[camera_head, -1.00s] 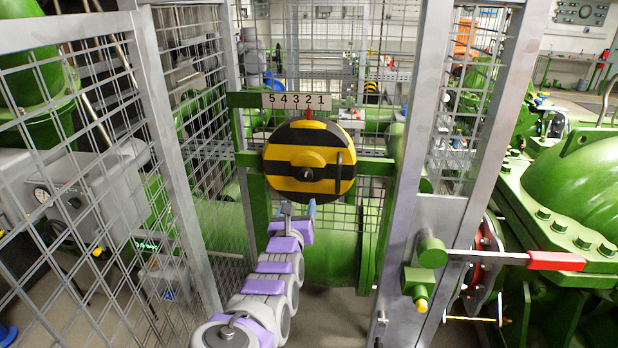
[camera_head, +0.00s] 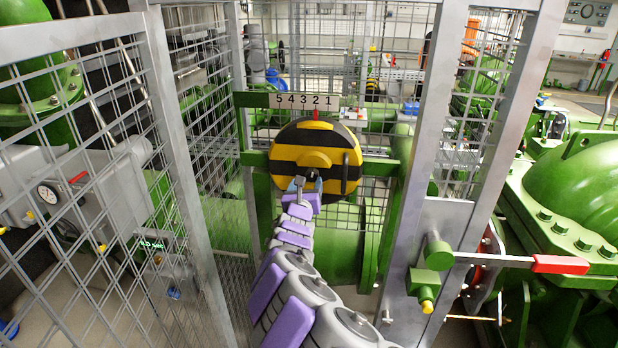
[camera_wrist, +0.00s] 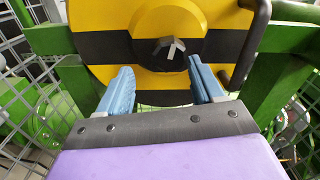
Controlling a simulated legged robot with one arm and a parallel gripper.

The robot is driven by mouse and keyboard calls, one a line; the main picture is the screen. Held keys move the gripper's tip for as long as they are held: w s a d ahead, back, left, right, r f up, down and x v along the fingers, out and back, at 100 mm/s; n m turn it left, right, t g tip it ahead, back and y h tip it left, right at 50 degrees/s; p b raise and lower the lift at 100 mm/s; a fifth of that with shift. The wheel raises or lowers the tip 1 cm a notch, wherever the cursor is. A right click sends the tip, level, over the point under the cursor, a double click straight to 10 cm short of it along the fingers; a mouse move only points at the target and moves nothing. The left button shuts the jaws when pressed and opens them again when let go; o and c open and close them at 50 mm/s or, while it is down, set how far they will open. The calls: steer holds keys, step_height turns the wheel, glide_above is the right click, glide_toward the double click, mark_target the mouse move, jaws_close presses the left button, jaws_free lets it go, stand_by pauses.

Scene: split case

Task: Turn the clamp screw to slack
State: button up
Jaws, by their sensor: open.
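The clamp wheel (camera_head: 316,146) is a round yellow and black striped disc on a green frame, with a numbered plate (camera_head: 304,101) reading 5 4 3 2 1 above it. A red pointer (camera_head: 316,114) stands under the plate, near the 2. In the wrist view the disc's hub carries a dark centre (camera_wrist: 169,49) with a pale three-armed mark. A dark crank handle (camera_wrist: 246,45) sits at the disc's right side. My gripper (camera_wrist: 162,82) is open, its two blue fingers in front of the lower disc, below the hub, with nothing between them. Contact with the disc cannot be told.
Green frame bars (camera_head: 380,167) flank the disc. Mesh fence panels and grey posts (camera_head: 415,150) stand on both sides of my arm. A red-handled lever (camera_head: 560,264) sticks out at the right. A grey box with a gauge (camera_head: 48,193) is behind the left mesh.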

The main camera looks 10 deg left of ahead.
mark_target(312, 179)
steer(key=shift+w+d+r, duration=0.2)
steer(key=shift+w+r, duration=0.15)
steer(key=shift+w, duration=0.3)
steer(key=shift+w+d+f, duration=0.2)
steer(key=shift+w+d, duration=0.1)
steer(key=shift+w, duration=0.35)
steer(key=shift+w+d+f, duration=0.2)
steer(key=shift+w+d, duration=0.1)
steer(key=shift+w, duration=0.3)
steer(key=shift+w+d+r, duration=0.1)
steer(key=shift+w+d, duration=0.1)
steer(key=shift+r, duration=0.2)
steer(key=shift+a+f, duration=0.15)
steer(key=shift+a, duration=0.55)
steer(key=shift+c, duration=0.8)
steer(key=shift+d, duration=0.5)
steer(key=c, duration=0.4)
steer(key=shift+a, duration=0.15)
steer(key=c, duration=0.4)
